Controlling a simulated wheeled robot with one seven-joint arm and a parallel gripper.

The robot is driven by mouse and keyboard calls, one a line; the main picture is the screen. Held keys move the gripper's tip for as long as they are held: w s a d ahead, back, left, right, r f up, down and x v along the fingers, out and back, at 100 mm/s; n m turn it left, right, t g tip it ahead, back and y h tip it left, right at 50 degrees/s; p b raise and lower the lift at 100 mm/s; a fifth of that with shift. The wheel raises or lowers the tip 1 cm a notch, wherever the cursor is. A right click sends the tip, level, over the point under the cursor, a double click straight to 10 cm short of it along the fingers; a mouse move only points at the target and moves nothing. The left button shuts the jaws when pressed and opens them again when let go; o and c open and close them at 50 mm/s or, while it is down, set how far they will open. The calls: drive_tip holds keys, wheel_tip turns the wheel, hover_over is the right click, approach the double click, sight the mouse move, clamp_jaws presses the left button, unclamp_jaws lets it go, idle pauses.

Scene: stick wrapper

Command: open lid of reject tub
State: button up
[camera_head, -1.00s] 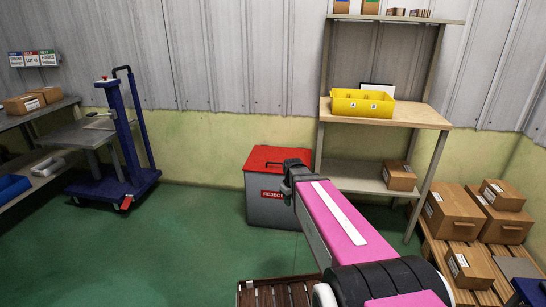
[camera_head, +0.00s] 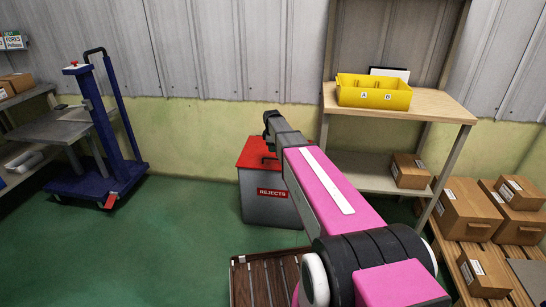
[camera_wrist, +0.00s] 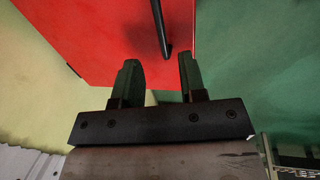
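The reject tub (camera_head: 268,207) is a grey bin with a red "REJECTS" label, standing on the floor against the back wall. Its red lid (camera_head: 252,152) is down on it. The black lid handle (camera_head: 268,160) is partly hidden by my arm in the head view. In the wrist view the red lid (camera_wrist: 105,35) fills the upper middle, and the dark handle (camera_wrist: 160,28) runs down to an end just ahead of the fingers. My gripper (camera_wrist: 158,75) is open, with its fingers apart and nothing between them. Whether they are level with the handle is unclear.
A workbench (camera_head: 440,108) with a yellow bin (camera_head: 372,92) stands right of the tub. Cartons (camera_head: 467,210) sit on a pallet at the right. A blue lift trolley (camera_head: 100,185) stands left. Green floor is clear between trolley and tub.

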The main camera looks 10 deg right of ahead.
sight(274, 159)
drive_tip(key=f, duration=0.2)
drive_tip(key=w+f, duration=0.1)
drive_tip(key=f, duration=0.4)
drive_tip(key=shift+w+d+f, duration=0.2)
drive_tip(key=shift+d+f, duration=0.05)
drive_tip(key=shift+f, duration=0.05)
clamp_jaws()
